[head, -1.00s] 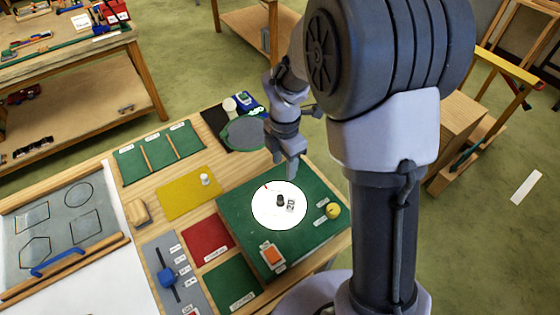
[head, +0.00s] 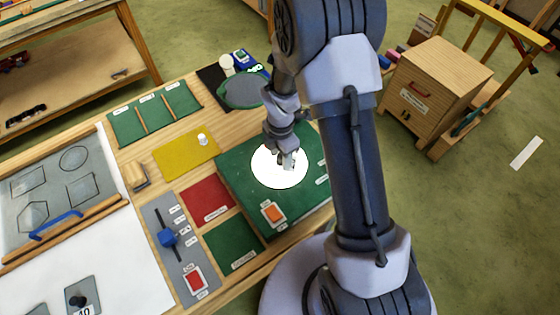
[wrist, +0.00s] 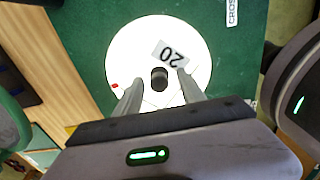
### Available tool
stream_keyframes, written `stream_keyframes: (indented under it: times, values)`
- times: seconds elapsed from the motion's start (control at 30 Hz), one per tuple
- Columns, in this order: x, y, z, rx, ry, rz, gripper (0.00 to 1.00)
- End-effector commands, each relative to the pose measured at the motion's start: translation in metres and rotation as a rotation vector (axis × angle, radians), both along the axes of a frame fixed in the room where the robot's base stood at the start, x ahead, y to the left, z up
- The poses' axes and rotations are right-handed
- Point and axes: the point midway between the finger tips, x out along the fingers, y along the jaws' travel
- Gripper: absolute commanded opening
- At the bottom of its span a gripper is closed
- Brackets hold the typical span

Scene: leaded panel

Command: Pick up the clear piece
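The clear piece (wrist: 160,78) lies on a round white disc (wrist: 205,52) on the green mat. In the wrist view I see its dark round knob and a label reading "20". Its clear body is hard to tell from the white, with only faint edge lines showing. My gripper (wrist: 159,91) is open and empty, one finger on each side just short of the knob. In the head view my gripper (head: 287,166) hangs over the white disc (head: 268,176) and hides the knob.
A red-orange switch block (head: 273,214) sits on the green mat (head: 240,202) in front of the disc. A grey piece labelled "40" (head: 82,297) lies at the lower left. A grey oval plate (head: 243,92) lies behind. A wooden cabinet (head: 435,85) stands right.

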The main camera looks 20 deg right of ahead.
Motion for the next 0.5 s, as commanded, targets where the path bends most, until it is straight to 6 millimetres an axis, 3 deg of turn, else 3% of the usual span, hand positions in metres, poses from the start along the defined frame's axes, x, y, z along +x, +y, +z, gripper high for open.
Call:
stream_keyframes:
  times: [0.03,0.23,0.5]
  values:
    - [0.0,0.0,0.0002,0.0,0.0,0.0,0.38]
    - [0.0,0.0,0.0003,0.0,0.0,0.0,0.0]
    - [0.0002,0.0001,0.0014,0.0,-0.001,0.0,0.0]
